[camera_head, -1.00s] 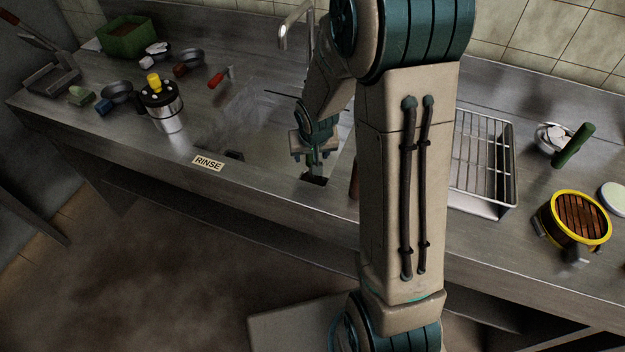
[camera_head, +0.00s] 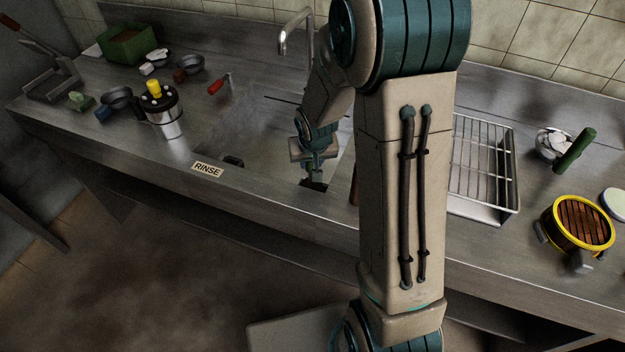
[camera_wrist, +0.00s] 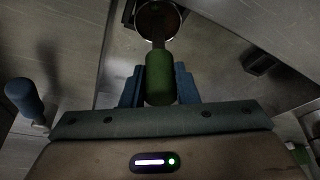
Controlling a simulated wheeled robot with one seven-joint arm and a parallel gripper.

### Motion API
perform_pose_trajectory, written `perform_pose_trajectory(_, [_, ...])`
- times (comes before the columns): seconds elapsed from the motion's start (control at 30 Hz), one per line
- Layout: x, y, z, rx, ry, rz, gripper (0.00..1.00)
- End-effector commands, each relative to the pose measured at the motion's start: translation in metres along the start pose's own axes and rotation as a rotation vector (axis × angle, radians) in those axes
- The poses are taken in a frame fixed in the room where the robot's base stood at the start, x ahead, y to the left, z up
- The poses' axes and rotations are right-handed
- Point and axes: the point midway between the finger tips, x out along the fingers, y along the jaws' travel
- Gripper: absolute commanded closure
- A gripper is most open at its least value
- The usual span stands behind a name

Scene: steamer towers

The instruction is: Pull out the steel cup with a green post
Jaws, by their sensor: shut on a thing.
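In the wrist view my gripper (camera_wrist: 159,88) is shut on a green post (camera_wrist: 160,76), with one blue finger on each side. A round steel cup (camera_wrist: 158,20) with a dark brownish inside shows beyond the post, at the top edge of the picture. In the head view my gripper (camera_head: 314,165) points down at the right part of the sink (camera_head: 255,140). The post and cup are too small and covered there to make out. A second steel bowl (camera_head: 548,142) with a green handle (camera_head: 575,150) and pale contents stands at the right.
A wire rack (camera_head: 485,165) and a yellow-rimmed steamer (camera_head: 580,225) stand to the right. A faucet (camera_head: 285,35) rises behind the sink. A blue handle (camera_wrist: 25,98) shows near my gripper in the wrist view.

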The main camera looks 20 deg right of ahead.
Motion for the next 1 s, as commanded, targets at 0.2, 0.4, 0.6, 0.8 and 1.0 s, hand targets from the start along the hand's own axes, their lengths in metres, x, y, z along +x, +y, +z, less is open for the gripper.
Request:
perform_pose_trajectory(0.2, [-0.005,0.000,-0.002,0.000,0.002,0.000,1.00])
perform_pose_trajectory(0.4, [-0.009,0.000,-0.004,0.000,0.002,0.000,1.00])
perform_pose_trajectory(0.6, [-0.013,0.000,-0.005,0.000,0.002,0.000,1.00])
perform_pose_trajectory(0.8, [-0.017,0.000,-0.007,0.000,0.002,0.000,1.00])
perform_pose_trajectory(1.0, [-0.018,0.000,-0.007,0.000,0.002,0.000,1.00])
